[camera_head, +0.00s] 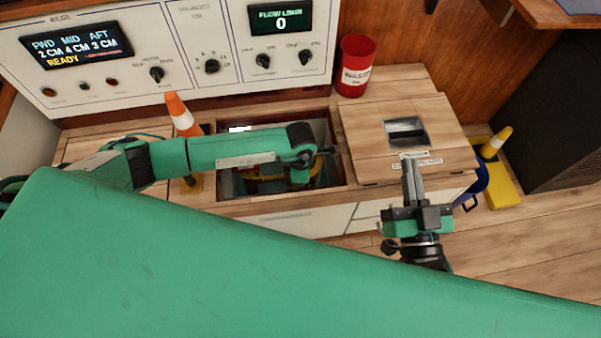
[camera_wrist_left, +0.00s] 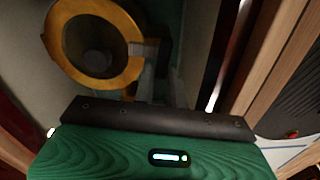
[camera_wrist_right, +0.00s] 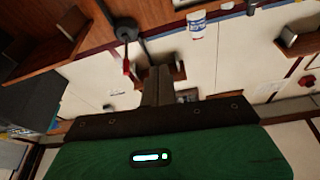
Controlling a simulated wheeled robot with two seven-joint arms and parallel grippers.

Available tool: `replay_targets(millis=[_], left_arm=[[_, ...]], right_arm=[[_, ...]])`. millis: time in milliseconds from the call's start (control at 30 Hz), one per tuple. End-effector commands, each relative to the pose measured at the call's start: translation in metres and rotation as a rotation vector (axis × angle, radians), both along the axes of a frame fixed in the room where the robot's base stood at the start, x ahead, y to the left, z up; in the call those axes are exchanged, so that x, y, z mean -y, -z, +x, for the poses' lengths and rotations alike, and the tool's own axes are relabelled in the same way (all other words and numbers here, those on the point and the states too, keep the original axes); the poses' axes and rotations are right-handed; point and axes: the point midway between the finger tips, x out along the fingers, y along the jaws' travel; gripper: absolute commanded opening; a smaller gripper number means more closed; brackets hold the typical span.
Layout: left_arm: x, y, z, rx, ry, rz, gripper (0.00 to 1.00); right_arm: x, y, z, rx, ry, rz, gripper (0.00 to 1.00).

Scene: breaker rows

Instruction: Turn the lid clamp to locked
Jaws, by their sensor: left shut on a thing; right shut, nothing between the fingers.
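A yellow ring-shaped fitting (camera_wrist_left: 125,68) with a dark round opening shows in the left wrist view. It shows partly inside the open floor hatch (camera_head: 226,210) in the head view, below my left arm. My left gripper (camera_wrist_left: 160,72) is down in the hatch, shut on a small grey piece at the ring's edge. This piece may be the lid clamp, but its shape and setting are not clear. My right gripper (camera_head: 407,163) is shut and empty, above the front edge of a closed wooden hatch cover (camera_head: 365,130); its fingers also show in the right wrist view (camera_wrist_right: 157,85).
A control panel (camera_head: 190,60) with dials and displays stands behind. A red waste bin (camera_head: 355,65) stands at the back. An orange cone (camera_head: 180,112) stands left of the open hatch. A yellow stand (camera_head: 502,175) is at the right. My green body covers the lower view.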

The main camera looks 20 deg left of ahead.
Motion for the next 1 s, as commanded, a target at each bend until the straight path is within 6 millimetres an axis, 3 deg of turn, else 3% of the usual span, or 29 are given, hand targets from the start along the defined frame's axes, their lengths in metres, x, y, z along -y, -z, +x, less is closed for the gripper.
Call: replay_targets(millis=[200, 400, 900, 933, 1000], left_arm=[[0.000, -0.002, -0.002, 0.001, -0.108, 0.000, 0.00], [0.001, -0.001, -0.002, 0.002, -0.160, 0.001, 0.00], [0.001, -0.001, -0.002, 0.002, -0.177, 0.001, 0.00], [0.001, -0.001, -0.002, 0.002, -0.177, 0.001, 0.17], [0.001, -0.001, -0.002, 0.002, -0.177, 0.001, 0.30]], right_arm=[[-0.008, 0.026, -0.006, -0.143, -0.027, -0.034, 0.00], [-0.011, 0.040, -0.009, -0.209, -0.040, -0.051, 0.00], [-0.013, 0.044, -0.011, -0.231, -0.044, -0.056, 0.00], [-0.013, 0.044, -0.011, -0.231, -0.044, -0.056, 0.00], [-0.013, 0.044, -0.011, -0.229, -0.045, -0.056, 0.00]])
